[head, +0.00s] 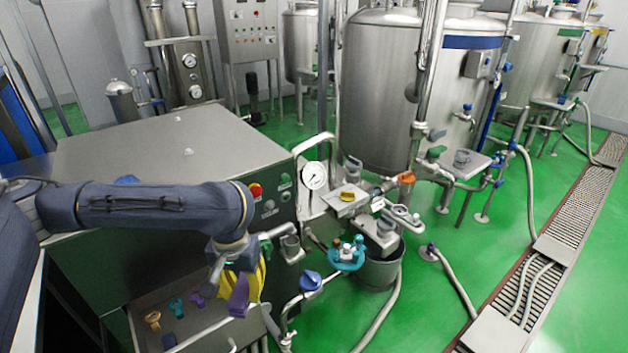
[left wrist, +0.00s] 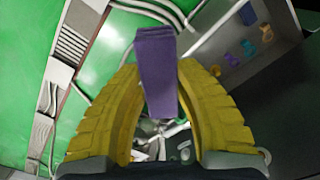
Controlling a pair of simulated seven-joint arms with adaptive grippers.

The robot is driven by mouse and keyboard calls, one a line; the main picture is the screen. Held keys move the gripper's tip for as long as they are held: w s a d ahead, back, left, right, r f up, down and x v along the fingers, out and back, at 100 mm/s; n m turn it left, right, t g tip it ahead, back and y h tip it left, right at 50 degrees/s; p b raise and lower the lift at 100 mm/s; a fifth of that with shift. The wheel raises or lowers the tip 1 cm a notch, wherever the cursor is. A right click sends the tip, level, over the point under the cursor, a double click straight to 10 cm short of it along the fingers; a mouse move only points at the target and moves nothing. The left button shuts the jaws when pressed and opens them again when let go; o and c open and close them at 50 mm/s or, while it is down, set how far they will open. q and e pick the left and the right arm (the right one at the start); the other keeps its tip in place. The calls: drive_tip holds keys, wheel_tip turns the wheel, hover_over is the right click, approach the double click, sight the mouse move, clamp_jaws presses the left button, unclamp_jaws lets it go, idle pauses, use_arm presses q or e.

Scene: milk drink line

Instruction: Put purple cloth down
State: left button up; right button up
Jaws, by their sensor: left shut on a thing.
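The purple cloth (head: 239,296) hangs as a narrow folded strip below my left gripper (head: 255,283), above the right part of the grey tray (head: 215,338). In the left wrist view the cloth (left wrist: 157,78) is between the yellow fingers of the same gripper (left wrist: 160,68), which is shut on it. The cloth appears clear of the tray surface in the head view, though its exact height is hard to tell. My right gripper is not in view.
Several small coloured pieces, such as an orange one (head: 153,318) and a teal one (head: 177,305), lie on the tray's left part. A blue-handled valve (head: 310,281) and a teal round holder (head: 346,257) stand right of the gripper. A large grey cabinet (head: 150,170) stands behind.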

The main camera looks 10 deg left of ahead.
use_arm(q)
drive_tip(key=shift+s+f, duration=0.15)
drive_tip(key=shift+f, duration=0.05)
drive_tip(key=f, duration=0.1)
drive_tip(key=s+f, duration=0.1)
drive_tip(key=f, duration=0.1)
drive_tip(key=shift+a+f+n, duration=0.15)
drive_tip(key=shift+f+n, duration=0.1)
drive_tip(key=shift+n, duration=0.05)
drive_tip(key=w+a+f+m, duration=0.2)
drive_tip(key=f, duration=0.1)
drive_tip(key=w+a+f+m, duration=0.2)
drive_tip(key=w+a+f, duration=0.1)
drive_tip(key=f, duration=0.1)
drive_tip(key=w+a+f+m, duration=0.3)
drive_tip(key=shift+w+a+f, duration=0.1)
drive_tip(key=shift+w+f, duration=0.1)
drive_tip(key=shift+f, duration=0.05)
drive_tip(key=w+a+f+m, duration=0.1)
drive_tip(key=w+a+m, duration=0.45)
drive_tip(key=m, duration=0.55)
drive_tip(key=shift+m, duration=0.4)
drive_tip(key=f, duration=2)
drive_tip(key=shift+s+a+f, duration=0.1)
drive_tip(key=shift+s+f, duration=0.1)
drive_tip(key=shift+s, duration=0.05)
drive_tip(key=shift+f, duration=0.1)
